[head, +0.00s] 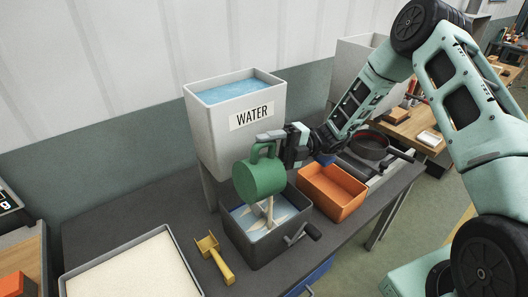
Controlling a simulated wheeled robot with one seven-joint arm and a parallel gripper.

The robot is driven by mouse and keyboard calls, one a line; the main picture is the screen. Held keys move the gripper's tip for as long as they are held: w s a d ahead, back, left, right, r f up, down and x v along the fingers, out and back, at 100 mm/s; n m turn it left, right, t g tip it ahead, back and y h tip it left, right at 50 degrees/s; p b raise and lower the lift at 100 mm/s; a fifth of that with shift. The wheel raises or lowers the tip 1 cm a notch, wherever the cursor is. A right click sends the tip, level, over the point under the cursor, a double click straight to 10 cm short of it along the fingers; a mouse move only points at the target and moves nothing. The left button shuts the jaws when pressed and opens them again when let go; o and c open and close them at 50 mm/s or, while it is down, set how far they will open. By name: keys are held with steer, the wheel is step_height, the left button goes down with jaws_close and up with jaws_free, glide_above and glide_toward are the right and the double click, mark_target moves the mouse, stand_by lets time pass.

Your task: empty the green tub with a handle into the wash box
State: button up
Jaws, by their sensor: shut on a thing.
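The green tub with a handle (260,180) is held in the air, tilted over, with its mouth facing away from me. My gripper (284,147) is shut on its handle. Below the tub is a dark grey open box (248,243), which looks like the wash box; it holds pale blue water and beige shapes. A beige strip (269,208) shows between the tub's lower edge and the box; I cannot tell whether it is a pouring stream or a paddle. The inside of the tub is hidden.
A tall white WATER tank (215,120) stands just behind the box. An orange bin (335,195) is to the right and a yellow scoop (214,258) to the left. A tray of pale material (130,270) lies at front left. A dark handle (308,231) sticks out from the box's right side.

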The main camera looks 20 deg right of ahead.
steer(key=shift+w+d+r+y+p, duration=0.1)
steer(key=shift+d+r+y+p, duration=0.25)
steer(key=shift+r, duration=0.25)
steer(key=shift+d+r, duration=0.15)
steer(key=shift+r, duration=0.15)
steer(key=shift+w+d+r+m+y+p, duration=0.15)
steer(key=shift+d+r+y+p, duration=0.3)
steer(key=shift+r, duration=0.2)
steer(key=shift+w+d+r+m+y+p, duration=0.1)
steer(key=shift+w+d+r+y+p, duration=0.1)
steer(key=shift+d+r+y+p, duration=0.35)
steer(key=shift+w+d+r+m+y+p, duration=0.15)
steer(key=shift+d+r+y+p, duration=0.25)
steer(key=shift+r, duration=0.35)
step_height(320, 180, up, 3)
steer(key=n+h+p, duration=0.1)
steer(key=h+p, duration=0.3)
steer(key=h, duration=0.3)
steer(key=shift+a+p, duration=0.1)
steer(key=shift+p, duration=0.25)
step_height(320, 180, up, 2)
steer(key=t+h, duration=0.1)
steer(key=h, duration=0.4)
steer(key=n+t+h, duration=0.1)
steer(key=h, duration=0.4)
steer(key=shift+t, duration=0.4)
